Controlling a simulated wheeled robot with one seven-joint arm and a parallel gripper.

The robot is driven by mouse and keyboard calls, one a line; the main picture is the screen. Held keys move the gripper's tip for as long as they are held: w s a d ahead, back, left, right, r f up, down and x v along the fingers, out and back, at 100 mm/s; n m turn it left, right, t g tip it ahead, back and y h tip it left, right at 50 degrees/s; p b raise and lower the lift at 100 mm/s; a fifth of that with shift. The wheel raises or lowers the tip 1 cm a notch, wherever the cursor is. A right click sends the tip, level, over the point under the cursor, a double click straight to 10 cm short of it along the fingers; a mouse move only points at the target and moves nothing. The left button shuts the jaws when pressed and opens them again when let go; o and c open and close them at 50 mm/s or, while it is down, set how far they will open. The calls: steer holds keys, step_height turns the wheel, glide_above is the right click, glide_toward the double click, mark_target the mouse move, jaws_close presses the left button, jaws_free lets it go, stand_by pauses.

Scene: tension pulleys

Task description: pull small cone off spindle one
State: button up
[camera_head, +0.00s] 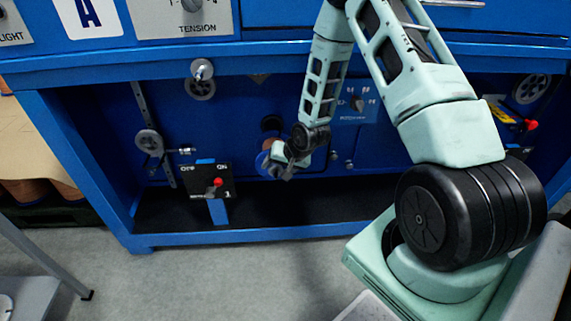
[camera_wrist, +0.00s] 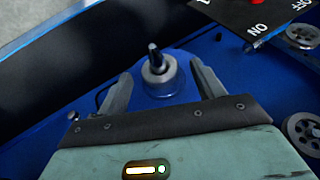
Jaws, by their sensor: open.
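In the wrist view, a small grey metal cone-like piece (camera_wrist: 158,72) sits on a dark spindle tip (camera_wrist: 153,50) against a blue round base. It looks like the small cone, still on its spindle. My gripper (camera_wrist: 162,68) is open, with one finger on each side of this piece. Gaps show between the fingers and the piece, so I see no grip on it. In the head view, my gripper (camera_head: 284,168) is low at the blue machine's recessed front, and it hides most of the spindle there.
A black switch plate (camera_head: 209,180) with a red knob is left of my gripper. Grey pulleys (camera_head: 149,142) are mounted farther left. Another panel with a dial (camera_head: 357,103) is to the right. The blue machine's top edge (camera_head: 120,72) overhangs this recess. A dark shelf lies below.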

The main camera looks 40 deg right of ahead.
steer(key=shift+x, duration=0.9)
steer(key=c, duration=1.1)
steer(key=shift+s, duration=0.1)
steer(key=shift+s+a, duration=0.55)
steer(key=shift+s, duration=0.2)
steer(key=shift+s+a, duration=0.5)
steer(key=shift+s, duration=0.25)
steer(key=shift+s+a+p, duration=0.2)
steer(key=shift+s+a, duration=0.3)
steer(key=shift+s, duration=0.15)
steer(key=shift+s+a+p, duration=0.15)
steer(key=shift+s+a, duration=0.3)
steer(key=shift+s, duration=0.25)
steer(key=shift+s+a, duration=0.25)
steer(key=shift+s, duration=0.15)
